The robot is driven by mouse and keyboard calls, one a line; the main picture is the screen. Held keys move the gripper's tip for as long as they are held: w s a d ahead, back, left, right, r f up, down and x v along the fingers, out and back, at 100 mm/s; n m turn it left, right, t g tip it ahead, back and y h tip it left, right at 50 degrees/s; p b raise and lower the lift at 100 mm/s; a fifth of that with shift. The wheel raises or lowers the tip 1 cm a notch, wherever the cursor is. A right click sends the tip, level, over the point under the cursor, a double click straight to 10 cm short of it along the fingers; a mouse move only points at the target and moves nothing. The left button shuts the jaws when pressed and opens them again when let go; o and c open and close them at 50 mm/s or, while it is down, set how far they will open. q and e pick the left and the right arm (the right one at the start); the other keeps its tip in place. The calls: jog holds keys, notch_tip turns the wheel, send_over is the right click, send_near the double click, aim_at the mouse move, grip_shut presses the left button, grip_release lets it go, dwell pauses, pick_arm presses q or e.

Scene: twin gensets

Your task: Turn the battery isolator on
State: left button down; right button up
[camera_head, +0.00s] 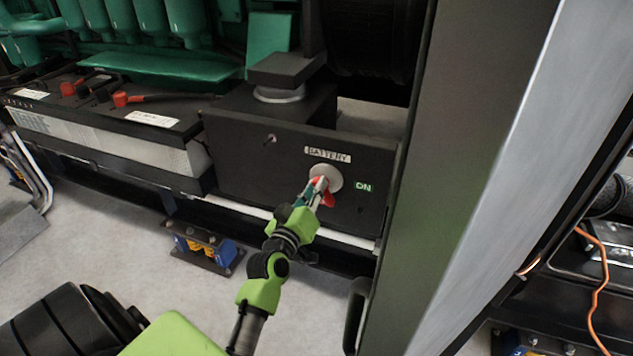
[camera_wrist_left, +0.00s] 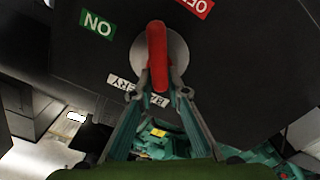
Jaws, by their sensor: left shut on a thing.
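The battery isolator is a red handle (camera_head: 328,199) on a round pale disc (camera_head: 331,174), set in a dark panel (camera_head: 235,172) under a BATTERY label (camera_head: 327,154). A green ON label (camera_head: 363,187) is right of the disc. My left gripper (camera_head: 316,190) reaches the handle from the front and is shut on it. In the left wrist view, the fingertips (camera_wrist_left: 158,92) pinch the lower end of the handle (camera_wrist_left: 157,48). There the handle stands upright, between the ON label (camera_wrist_left: 98,24) and a red, partly cut-off OFF label (camera_wrist_left: 197,5). My right gripper is not in view.
A battery (camera_head: 110,140) with red and black terminals stands left of the panel. A tall dark and grey post (camera_head: 490,170) rises close on the right. A blue and yellow mount (camera_head: 203,248) sits on the floor below. An orange cable (camera_head: 597,275) hangs at far right.

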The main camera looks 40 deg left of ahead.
pick_arm(q)
jog(key=shift+s+a+f+n+p, duration=0.15)
jog(key=shift+n+p, duration=0.4)
jog(key=shift+n, duration=1.3)
jog(key=shift+w+a+f+n+p, duration=0.15)
jog(key=shift+n+p, duration=0.4)
jog(key=shift+n, duration=1.25)
jog(key=shift+s+f+n+p, duration=0.1)
jog(key=shift+f+n+p, duration=0.3)
jog(key=shift+n, duration=1.45)
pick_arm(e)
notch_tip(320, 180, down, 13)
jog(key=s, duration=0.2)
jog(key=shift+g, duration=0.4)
pick_arm(q)
jog(key=shift+r, duration=0.1)
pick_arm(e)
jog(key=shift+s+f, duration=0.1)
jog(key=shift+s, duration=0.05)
pick_arm(q)
jog(key=c, duration=2)
grip_release()
jog(key=shift+o, duration=0.2)
